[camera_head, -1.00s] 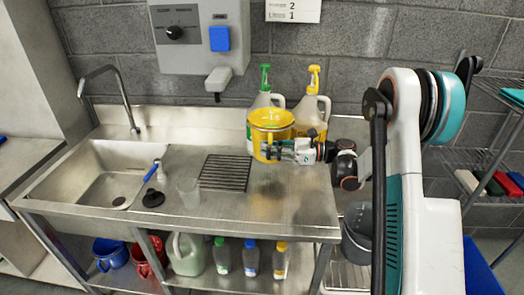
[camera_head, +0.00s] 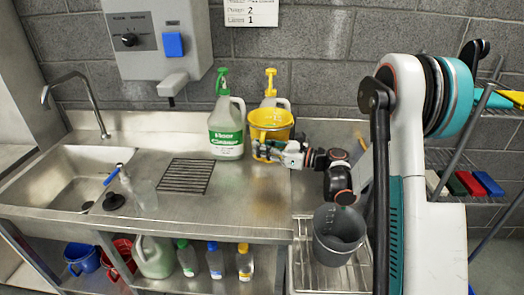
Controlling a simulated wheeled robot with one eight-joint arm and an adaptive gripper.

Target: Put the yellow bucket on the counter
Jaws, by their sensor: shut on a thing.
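The yellow bucket (camera_head: 270,120) is at the back right of the steel counter (camera_head: 232,190), in front of a yellow-topped pump bottle (camera_head: 271,82) that it partly hides. My gripper (camera_head: 261,150) is at the front left side of the bucket and shut on it. The bucket is upright. I cannot tell whether its base touches the counter or hangs just above it.
A green-topped pump bottle (camera_head: 226,120) stands close left of the bucket. A black rack (camera_head: 185,175) lies left of centre. The sink (camera_head: 68,178) is far left. A grey bucket (camera_head: 338,235) stands on a lower wire rack at right.

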